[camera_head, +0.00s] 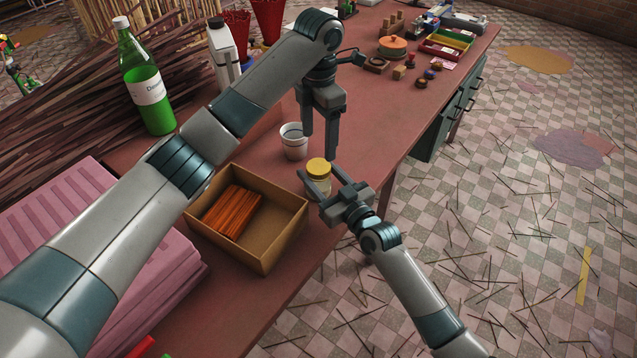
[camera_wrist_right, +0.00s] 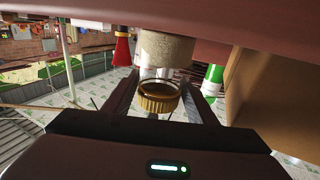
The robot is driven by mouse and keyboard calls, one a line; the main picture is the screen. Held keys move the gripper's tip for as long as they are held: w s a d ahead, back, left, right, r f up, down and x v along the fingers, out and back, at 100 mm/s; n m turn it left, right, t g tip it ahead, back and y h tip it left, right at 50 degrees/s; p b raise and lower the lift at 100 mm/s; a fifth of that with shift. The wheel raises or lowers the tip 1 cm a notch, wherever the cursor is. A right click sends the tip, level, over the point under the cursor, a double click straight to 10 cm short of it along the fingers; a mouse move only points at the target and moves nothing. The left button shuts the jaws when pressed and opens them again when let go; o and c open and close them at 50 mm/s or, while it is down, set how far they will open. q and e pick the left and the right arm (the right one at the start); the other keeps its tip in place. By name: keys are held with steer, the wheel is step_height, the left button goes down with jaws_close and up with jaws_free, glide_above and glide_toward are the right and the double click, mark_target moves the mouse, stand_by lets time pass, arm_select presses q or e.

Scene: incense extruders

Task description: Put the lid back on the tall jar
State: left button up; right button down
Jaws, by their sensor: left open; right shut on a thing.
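The tall jar (camera_head: 320,186) has clear glass and pale contents, with a yellow lid (camera_head: 318,166) at its top. In the right wrist view, which is upside down, the ribbed gold lid (camera_wrist_right: 158,98) shows between the fingers, beside clear glass and a beige body (camera_wrist_right: 166,52). Whether the lid is fully seated cannot be told. My left gripper (camera_head: 319,155) is open and empty, pointing down just above and behind the lid.
A white cup (camera_head: 293,146) stands behind the jar. A cardboard box (camera_head: 283,232) with orange sticks is to the left. A green bottle (camera_head: 146,85) and white bottle (camera_head: 222,58) stand farther back. The table edge is close on the right.

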mark_target(318, 166)
arm_select(q)
steer(key=shift+f, duration=3.95)
steer(key=c, duration=1.2)
steer(key=shift+m, duration=1.7)
steer(key=o, duration=1.1)
steer(key=shift+o, duration=0.2)
